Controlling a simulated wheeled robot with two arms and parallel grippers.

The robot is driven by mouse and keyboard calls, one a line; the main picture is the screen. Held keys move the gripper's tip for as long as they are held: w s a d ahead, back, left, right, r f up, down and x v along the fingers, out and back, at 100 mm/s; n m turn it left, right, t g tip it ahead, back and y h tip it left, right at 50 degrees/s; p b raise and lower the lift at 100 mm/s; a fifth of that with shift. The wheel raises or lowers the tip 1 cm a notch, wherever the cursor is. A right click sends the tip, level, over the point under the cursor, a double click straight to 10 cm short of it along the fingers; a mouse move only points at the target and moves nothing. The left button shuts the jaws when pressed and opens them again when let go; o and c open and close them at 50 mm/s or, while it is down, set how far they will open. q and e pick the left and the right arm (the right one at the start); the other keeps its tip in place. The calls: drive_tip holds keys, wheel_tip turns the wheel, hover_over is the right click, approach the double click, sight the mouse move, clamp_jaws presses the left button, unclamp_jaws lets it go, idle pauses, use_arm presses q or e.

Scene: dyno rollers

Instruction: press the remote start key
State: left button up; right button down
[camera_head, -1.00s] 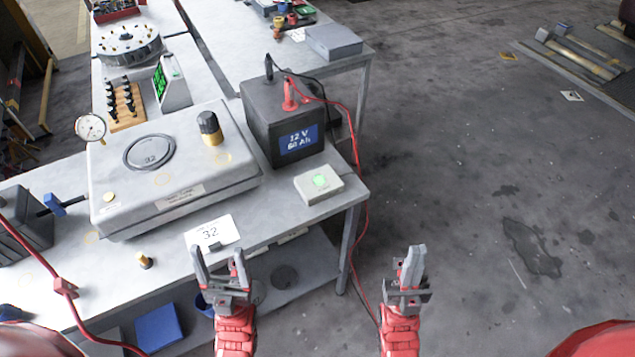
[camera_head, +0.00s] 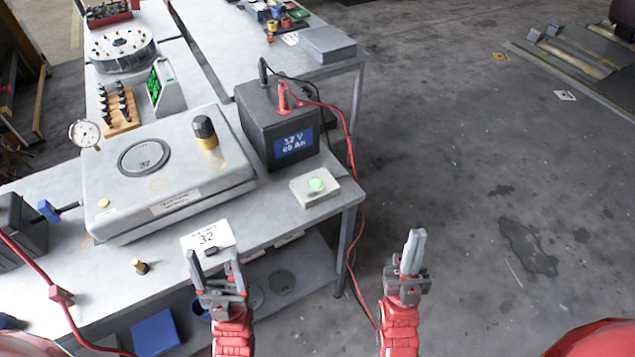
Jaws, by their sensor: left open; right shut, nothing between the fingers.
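The likely remote start key is a green round button (camera_head: 316,184) on a small pale box (camera_head: 327,193) at the front right corner of the bench, in front of the battery. My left gripper (camera_head: 213,265) is open and empty, in front of the bench's front edge, below and left of the pale box. My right gripper (camera_head: 413,250) is shut and empty, over the floor to the right of the bench, below and right of the box. Both grippers are apart from the button.
A black battery (camera_head: 277,125) with red and black leads stands behind the box. The red cable hangs down past the bench's right end. A grey metal housing (camera_head: 165,180), a card marked 32 (camera_head: 207,237) and a brass-topped plug (camera_head: 139,266) are on the bench.

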drive_tip(key=w+d+f+m+g+h, duration=0.25)
drive_tip(key=w+g, duration=0.25)
drive_tip(key=w, duration=0.5)
drive_tip(key=w+d+f+m+g+h, duration=0.25)
drive_tip(key=w+g, duration=0.25)
drive_tip(key=w, duration=0.5)
drive_tip(key=a+f+n+g+y, duration=0.3)
drive_tip(key=a+n+g+y, duration=0.1)
drive_tip(key=a, duration=0.3)
drive_tip(key=a+f+n+g+y, duration=0.4)
drive_tip(key=a+n+g+y, duration=0.1)
drive_tip(key=a, duration=0.3)
drive_tip(key=shift+s+a+g+y, duration=0.2)
drive_tip(key=shift+g+y, duration=0.2)
drive_tip(key=shift+y, duration=0.1)
drive_tip(key=shift+w, duration=0.1)
